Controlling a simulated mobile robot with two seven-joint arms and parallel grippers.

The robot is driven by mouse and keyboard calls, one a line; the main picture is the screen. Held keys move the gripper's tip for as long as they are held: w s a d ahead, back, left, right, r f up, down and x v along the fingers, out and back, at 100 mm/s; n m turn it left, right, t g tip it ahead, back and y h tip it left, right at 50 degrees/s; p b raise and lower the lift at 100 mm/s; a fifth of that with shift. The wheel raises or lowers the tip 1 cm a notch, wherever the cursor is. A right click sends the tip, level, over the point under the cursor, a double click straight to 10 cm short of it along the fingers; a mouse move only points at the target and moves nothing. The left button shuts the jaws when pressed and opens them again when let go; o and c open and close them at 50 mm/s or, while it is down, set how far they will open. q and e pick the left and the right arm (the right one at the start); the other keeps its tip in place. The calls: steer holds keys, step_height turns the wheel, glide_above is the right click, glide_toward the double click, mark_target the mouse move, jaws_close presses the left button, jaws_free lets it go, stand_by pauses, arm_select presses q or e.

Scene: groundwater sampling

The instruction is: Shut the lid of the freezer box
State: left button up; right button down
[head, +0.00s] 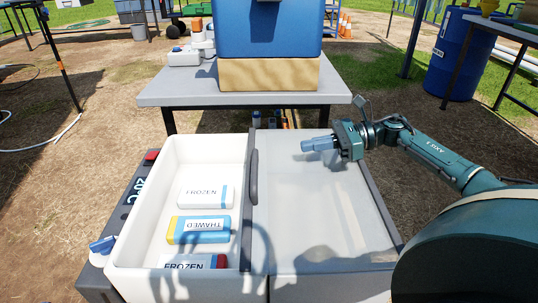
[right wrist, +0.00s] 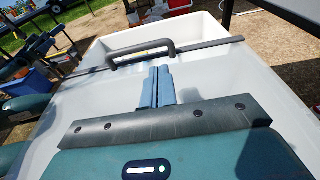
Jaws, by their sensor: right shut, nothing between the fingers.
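The white freezer box (head: 180,150) stands in front of me. Its pale see-through lid (head: 320,210) covers the right half, and the left half is open. A dark handle (head: 254,176) stands on the lid's left edge, near the box's middle; it also shows in the right wrist view (right wrist: 142,53). My right gripper (head: 304,145) is over the far part of the lid, to the right of the handle, fingers pointing left. Its fingers (right wrist: 161,74) are together and empty, apart from the handle. I cannot tell whether they touch the lid. My left gripper is not in view.
Packs marked frozen (head: 205,193), thawed (head: 199,230) and frozen (head: 194,262) lie in the open half. Behind the box stands a grey table (head: 190,93) with a blue cooler (head: 268,30). A blue barrel (head: 460,55) stands far right.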

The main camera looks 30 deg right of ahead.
mark_target(271, 166)
steer(key=b+x, duration=0.1)
steer(key=x, duration=0.9)
steer(key=shift+b, duration=0.3)
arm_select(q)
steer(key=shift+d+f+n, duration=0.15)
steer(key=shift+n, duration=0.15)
arm_select(e)
steer(key=shift+f, duration=0.1)
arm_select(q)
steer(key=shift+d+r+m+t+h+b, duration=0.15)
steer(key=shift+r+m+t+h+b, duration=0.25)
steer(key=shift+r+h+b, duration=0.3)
arm_select(e)
steer(key=r+x, duration=0.2)
steer(key=x, duration=1)
steer(key=r+x, duration=0.2)
steer(key=x, duration=1.1)
steer(key=shift+w+a+r, duration=0.25)
steer(key=shift+r, duration=0.2)
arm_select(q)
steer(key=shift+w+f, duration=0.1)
